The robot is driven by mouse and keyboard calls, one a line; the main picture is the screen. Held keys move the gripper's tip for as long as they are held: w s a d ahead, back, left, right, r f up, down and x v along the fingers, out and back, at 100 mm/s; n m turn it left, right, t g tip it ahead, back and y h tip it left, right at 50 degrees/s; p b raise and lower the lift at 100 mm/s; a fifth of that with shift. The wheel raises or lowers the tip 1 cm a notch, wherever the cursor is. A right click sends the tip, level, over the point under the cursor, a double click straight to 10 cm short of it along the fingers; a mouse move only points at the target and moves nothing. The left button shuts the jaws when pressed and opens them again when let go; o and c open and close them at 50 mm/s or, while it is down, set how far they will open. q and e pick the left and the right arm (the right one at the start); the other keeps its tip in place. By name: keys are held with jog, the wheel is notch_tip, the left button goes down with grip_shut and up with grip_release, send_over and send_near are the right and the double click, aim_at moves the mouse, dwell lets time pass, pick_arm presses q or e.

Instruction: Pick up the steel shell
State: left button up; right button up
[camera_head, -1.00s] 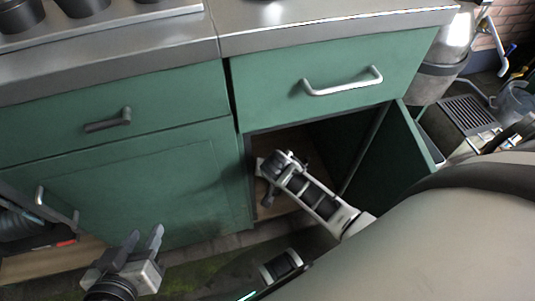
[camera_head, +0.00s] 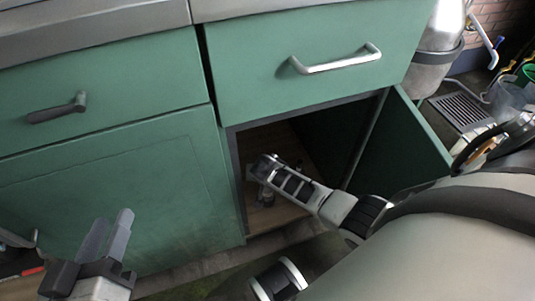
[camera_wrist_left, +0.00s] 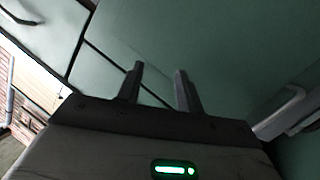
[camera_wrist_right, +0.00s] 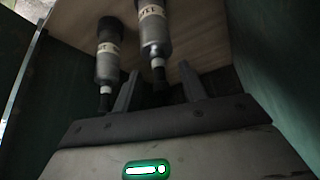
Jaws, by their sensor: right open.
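I cannot tell for sure which thing is the steel shell. In the right wrist view, two grey bottle-like cylinders with pale labels and dark narrow ends show inside the cabinet: a left one (camera_wrist_right: 108,65) and a right one (camera_wrist_right: 154,35). My right gripper (camera_wrist_right: 160,72) is open, with the right cylinder's narrow end showing between its fingers; whether they touch is unclear. In the head view, the right gripper (camera_head: 262,175) reaches into the open cabinet, its fingers hard to make out. My left gripper (camera_head: 112,222) is open and empty before the green cabinet front.
The open cabinet has a wooden floor (camera_head: 268,217) and its green door (camera_head: 395,155) swung out to the right. A closed drawer with a handle (camera_head: 335,62) is above. A large steel container (camera_head: 436,40) stands beyond the counter. A floor grate (camera_head: 462,110) lies at right.

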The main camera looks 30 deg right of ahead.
jog(key=shift+b+x, duration=0.35)
jog(key=shift+x, duration=0.7)
jog(key=shift+r, duration=0.1)
grip_shut()
